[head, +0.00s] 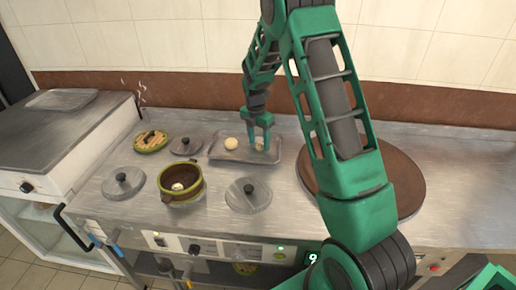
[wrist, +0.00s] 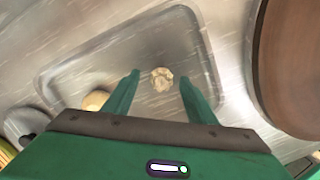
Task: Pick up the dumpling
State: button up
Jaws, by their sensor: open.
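A small pale dumpling (wrist: 162,79) lies on the metal tray (wrist: 75,62), between and slightly beyond my open fingers in the wrist view. My gripper (wrist: 158,88) points down over the tray with nothing in it. In the head view my gripper (head: 258,146) is at the right part of the tray (head: 220,153), and the dumpling (head: 260,147) is partly hidden by the fingers. A round, smooth, pale bun (head: 231,143) sits on the same tray to the left. The bun also shows at the left finger's side in the wrist view (wrist: 95,100).
An open green pot (head: 180,184) with a pale piece inside stands front left of the tray. Metal lids (head: 248,194) lie around it. A large brown round board (head: 398,180) is right of the tray, partly behind my arm. A steaming dish (head: 151,141) sits at back left.

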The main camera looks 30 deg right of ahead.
jog(key=shift+f, duration=0.4)
jog(key=c, duration=1.1)
jog(key=shift+r, duration=0.1)
